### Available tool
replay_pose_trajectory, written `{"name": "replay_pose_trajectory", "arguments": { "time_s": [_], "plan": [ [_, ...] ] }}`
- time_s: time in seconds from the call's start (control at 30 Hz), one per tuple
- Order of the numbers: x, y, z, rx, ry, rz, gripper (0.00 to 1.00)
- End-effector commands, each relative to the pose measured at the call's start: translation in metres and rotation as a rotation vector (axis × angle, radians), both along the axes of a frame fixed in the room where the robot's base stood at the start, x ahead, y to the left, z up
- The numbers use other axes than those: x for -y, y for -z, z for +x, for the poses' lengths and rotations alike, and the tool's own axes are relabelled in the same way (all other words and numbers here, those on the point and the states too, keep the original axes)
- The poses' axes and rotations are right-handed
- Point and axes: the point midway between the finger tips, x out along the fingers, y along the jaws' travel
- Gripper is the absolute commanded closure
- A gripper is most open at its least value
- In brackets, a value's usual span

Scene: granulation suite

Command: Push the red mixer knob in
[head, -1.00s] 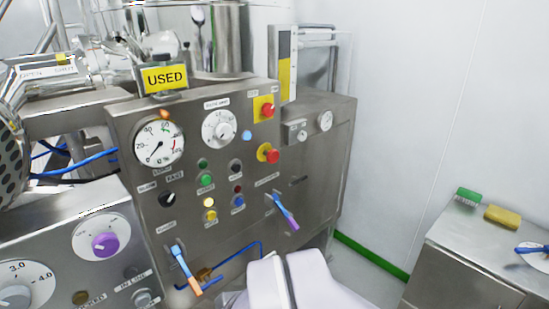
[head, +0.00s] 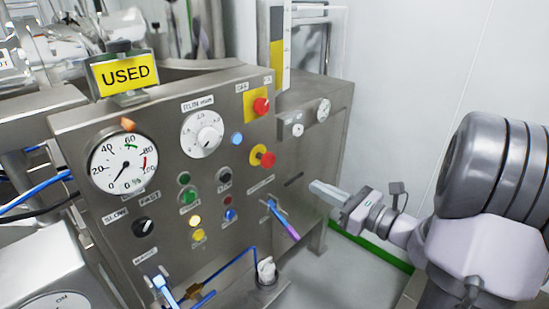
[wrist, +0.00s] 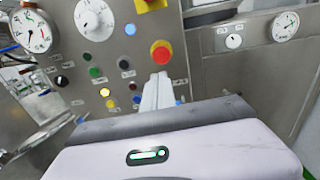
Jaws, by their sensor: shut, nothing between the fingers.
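The steel control panel (head: 165,170) carries two large red knobs. The upper red knob (head: 261,106) sits on a yellow plate. The lower red knob (head: 267,159) has a round yellow collar and also shows in the wrist view (wrist: 161,53). I cannot read which one is labelled as the mixer's. My gripper (head: 315,186) is shut and empty, in front of the panel and to the right of the lower knob in the head view. In the wrist view its fingertips (wrist: 160,76) appear just below the lower knob. Contact with it is not visible.
A blue-purple lever (head: 283,219) sticks out below the lower knob. Small coloured buttons, dials and a gauge (head: 124,161) fill the panel's left. A yellow USED sign (head: 124,74) stands on top. A white wall (head: 400,80) is at the right.

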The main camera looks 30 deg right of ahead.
Motion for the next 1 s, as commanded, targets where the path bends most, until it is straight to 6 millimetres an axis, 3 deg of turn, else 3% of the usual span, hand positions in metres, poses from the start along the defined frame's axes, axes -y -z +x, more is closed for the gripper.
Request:
{"name": "replay_pose_trajectory", "arguments": {
  "time_s": [0.33, 0.47, 1.0],
  "plan": [
    [0.005, 0.000, 0.000, 0.004, 0.015, 0.011, 1.00],
    [0.000, 0.001, 0.010, 0.003, 0.010, 0.009, 1.00],
    [-0.038, 0.002, 0.113, 0.005, 0.010, 0.008, 1.00]
  ]
}}
